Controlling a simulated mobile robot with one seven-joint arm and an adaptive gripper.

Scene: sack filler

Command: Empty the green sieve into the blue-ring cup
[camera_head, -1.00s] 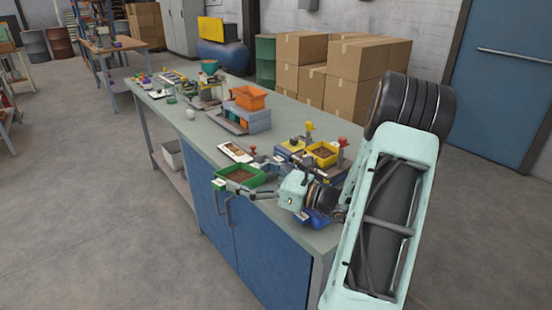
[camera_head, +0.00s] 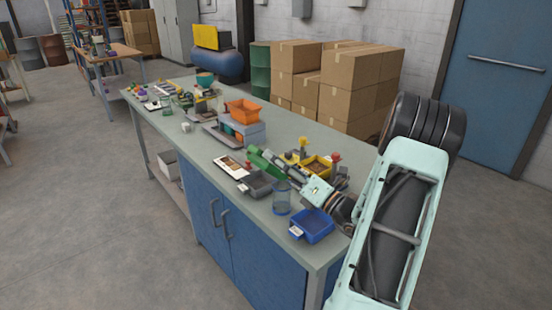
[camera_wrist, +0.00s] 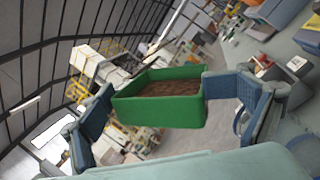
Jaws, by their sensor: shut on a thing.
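The green sieve (camera_head: 263,158) is in my gripper (camera_head: 277,163), held above the bench beyond the cup, and looks tilted in the head view. In the wrist view the green sieve (camera_wrist: 160,112) sits between the two blue-grey fingers of my gripper (camera_wrist: 157,90), with brown grainy material inside. The clear cup with a blue ring (camera_head: 282,198) stands upright on the bench near its front edge, below and in front of my gripper. The sieve is apart from the cup. The inside of the cup is too small to judge.
A dark grey tray (camera_head: 256,185) stands left of the cup and a blue tray (camera_head: 315,226) right of it. A yellow sieve (camera_head: 318,165) is behind my gripper. A white tray (camera_head: 231,166) lies further left. An orange bin (camera_head: 243,111) stands further back.

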